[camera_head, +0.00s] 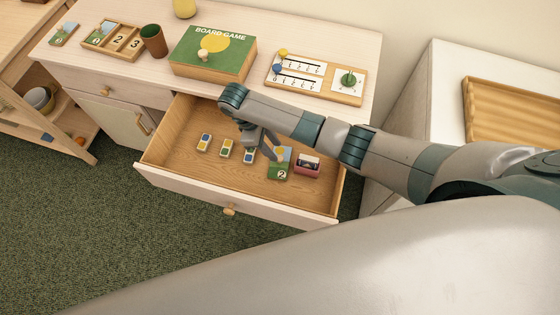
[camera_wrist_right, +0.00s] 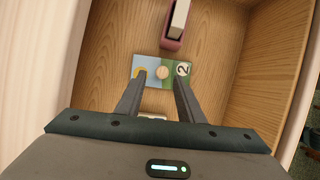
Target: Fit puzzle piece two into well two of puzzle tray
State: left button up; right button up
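Puzzle piece two (camera_head: 281,168) lies flat inside the open drawer, marked with a 2. It also shows in the right wrist view (camera_wrist_right: 178,84), with a round wooden knob (camera_wrist_right: 162,72) at its middle. My right gripper (camera_head: 271,150) is down in the drawer over the piece. In the wrist view its fingers (camera_wrist_right: 161,78) are apart, one to each side of the knob; contact cannot be told. The puzzle tray (camera_head: 128,53) sits on the cabinet top at the left. Its first well holds a picture piece; wells two (camera_head: 120,41) and three look empty. My left gripper is not in view.
A brown cup (camera_head: 153,41), board game box (camera_head: 213,52) and counting board (camera_head: 316,79) stand on top. Another picture piece (camera_head: 63,33) lies left of the tray.

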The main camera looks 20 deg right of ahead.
aim_at(279, 157)
jog(key=shift+s+d+f+p, duration=0.1)
jog(key=shift+s+f+p, duration=0.05)
jog(key=shift+f+p, duration=0.3)
jog(key=x, duration=0.3)
jog(key=shift+s+f+p, duration=0.1)
jog(key=shift+f+p, duration=0.05)
jog(key=shift+p, duration=0.2)
jog(key=shift+f, duration=0.5)
grip_shut()
